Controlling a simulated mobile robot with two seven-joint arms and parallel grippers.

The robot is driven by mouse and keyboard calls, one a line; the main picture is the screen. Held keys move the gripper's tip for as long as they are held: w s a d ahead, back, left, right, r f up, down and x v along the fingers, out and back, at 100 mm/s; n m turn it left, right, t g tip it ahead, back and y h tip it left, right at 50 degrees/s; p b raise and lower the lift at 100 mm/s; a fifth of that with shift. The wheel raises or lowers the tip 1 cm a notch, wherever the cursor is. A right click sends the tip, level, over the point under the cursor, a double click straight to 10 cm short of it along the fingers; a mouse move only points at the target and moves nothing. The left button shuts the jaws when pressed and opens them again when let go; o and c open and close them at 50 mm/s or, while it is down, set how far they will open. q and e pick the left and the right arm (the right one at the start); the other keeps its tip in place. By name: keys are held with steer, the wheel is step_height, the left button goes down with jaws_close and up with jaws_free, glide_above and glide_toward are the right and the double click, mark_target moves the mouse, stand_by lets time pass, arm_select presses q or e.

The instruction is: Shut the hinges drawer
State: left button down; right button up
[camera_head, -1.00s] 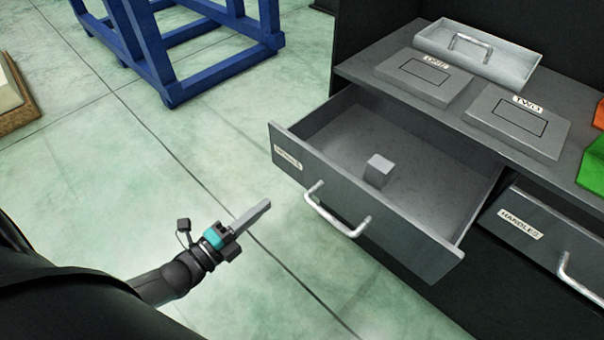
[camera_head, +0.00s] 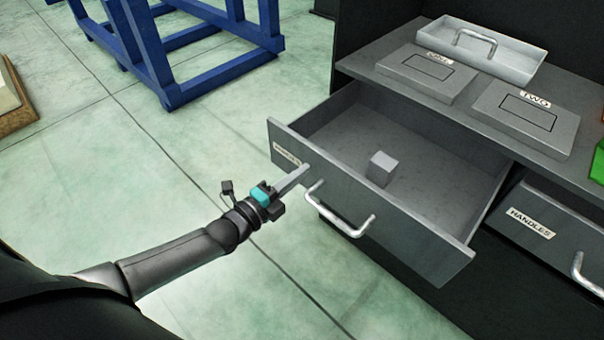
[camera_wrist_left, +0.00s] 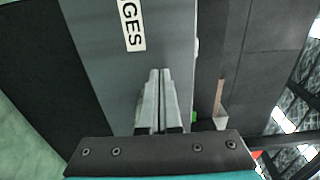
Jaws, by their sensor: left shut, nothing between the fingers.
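The hinges drawer (camera_head: 400,232) is grey and stands open, pulled well out of the bench. A small grey block (camera_head: 381,168) lies inside it. Its front has a curved metal handle (camera_head: 340,212) and a label that reads partly "GES" in the left wrist view (camera_wrist_left: 131,24). My left gripper (camera_head: 303,168) is shut and empty. Its tips are at or very close to the drawer front, between label and handle; I cannot tell whether they touch. It also shows in the left wrist view (camera_wrist_left: 160,72). My right gripper is not in view.
The handles drawer (camera_head: 548,232) beside it is nearly flush. On the bench top are two grey plates, one labelled TWO (camera_head: 525,118), and a grey tray with a handle (camera_head: 480,50). A blue frame (camera_head: 185,60) stands behind on open floor.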

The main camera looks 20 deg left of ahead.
arm_select(q)
steer(key=shift+w+d, duration=0.15)
steer(key=shift+w, duration=0.25)
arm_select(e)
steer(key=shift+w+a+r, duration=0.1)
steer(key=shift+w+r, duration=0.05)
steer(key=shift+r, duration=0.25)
arm_select(q)
steer(key=shift+w, duration=0.1)
